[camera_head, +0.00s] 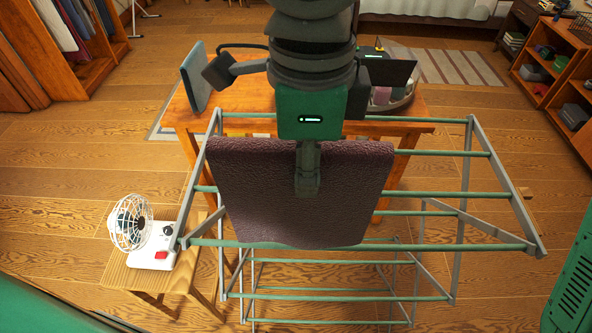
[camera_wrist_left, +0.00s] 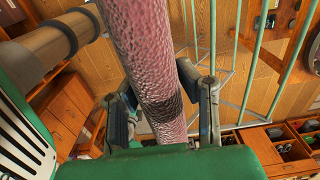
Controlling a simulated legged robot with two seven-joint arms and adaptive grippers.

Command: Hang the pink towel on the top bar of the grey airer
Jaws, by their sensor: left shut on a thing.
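The pink towel (camera_head: 245,190), dark pinkish-purple here, spreads over the middle of the grey airer (camera_head: 481,160) in the head view and hides parts of its green bars. My left gripper (camera_head: 306,185) is over the towel's middle. In the left wrist view its two fingers (camera_wrist_left: 165,105) are on either side of the towel (camera_wrist_left: 145,50), shut on it. The airer's bars (camera_wrist_left: 212,70) show beyond the towel there. I cannot tell whether the towel touches any bar. My right gripper is not in view.
A white fan (camera_head: 150,245) stands on a small wooden stool (camera_head: 125,265) left of the airer. Shelves stand at the far right. Bare floor lies right of the airer.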

